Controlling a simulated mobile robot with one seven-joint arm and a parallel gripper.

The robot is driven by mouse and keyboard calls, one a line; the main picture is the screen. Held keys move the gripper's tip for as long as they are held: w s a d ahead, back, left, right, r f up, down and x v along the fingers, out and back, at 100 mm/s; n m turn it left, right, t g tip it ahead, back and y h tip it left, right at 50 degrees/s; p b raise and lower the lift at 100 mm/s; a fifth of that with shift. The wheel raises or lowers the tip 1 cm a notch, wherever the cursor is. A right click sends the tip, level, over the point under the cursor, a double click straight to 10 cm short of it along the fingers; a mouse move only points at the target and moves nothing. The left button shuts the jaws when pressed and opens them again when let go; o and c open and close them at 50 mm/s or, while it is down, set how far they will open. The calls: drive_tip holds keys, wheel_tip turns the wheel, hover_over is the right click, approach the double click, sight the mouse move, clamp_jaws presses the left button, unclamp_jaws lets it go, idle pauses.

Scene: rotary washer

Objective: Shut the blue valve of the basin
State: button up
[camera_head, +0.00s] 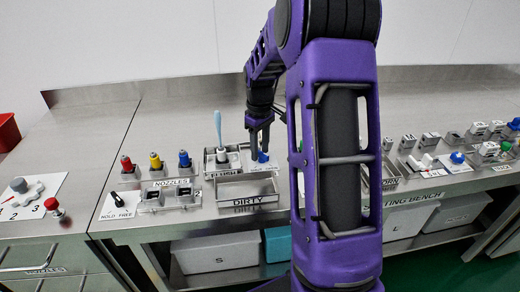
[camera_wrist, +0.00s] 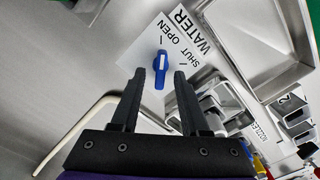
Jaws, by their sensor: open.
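The blue valve (camera_wrist: 161,70) is a small blue handle on a white plate (camera_wrist: 143,45) marked WATER, OPEN and SHUT. In the wrist view its handle runs nearly along the fingers, and I cannot tell for sure which mark it points to. My gripper (camera_wrist: 160,74) is open, with one finger on each side of the handle in the picture; contact is not visible. In the head view my gripper (camera_head: 260,136) points down just above the blue valve (camera_head: 263,157). A metal basin (camera_wrist: 272,62) lies beside the plate in the wrist view.
A metal tray marked DIRTY (camera_head: 248,202) is at the bench front. Red (camera_head: 126,163), yellow (camera_head: 155,160) and blue (camera_head: 184,158) nozzles stand left. A light-blue-handled brush (camera_head: 218,128) stands upright near my gripper. A pale curved rod (camera_wrist: 75,135) shows in the wrist view.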

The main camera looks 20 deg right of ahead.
clamp_jaws()
idle(0.6)
drive_tip(key=m+p, duration=0.1)
drive_tip(key=m, duration=0.2)
drive_tip(key=shift+d+r+m, duration=0.1)
drive_tip(key=shift+d+m, duration=0.05)
drive_tip(key=shift+m, duration=0.25)
drive_tip(key=m+p, duration=0.1)
drive_tip(key=m, duration=0.3)
drive_tip(key=shift+d+m+p, duration=0.15)
drive_tip(key=shift+m+p, duration=0.15)
drive_tip(key=shift+p, duration=0.05)
drive_tip(key=m+p, duration=0.1)
drive_tip(key=m, duration=0.3)
drive_tip(key=shift+s+d+m, duration=0.1)
drive_tip(key=shift+m, duration=0.2)
drive_tip(key=shift+s+d+m+p, duration=0.1)
drive_tip(key=shift+m+p, duration=0.6)
drive_tip(key=shift+m, duration=1.3)
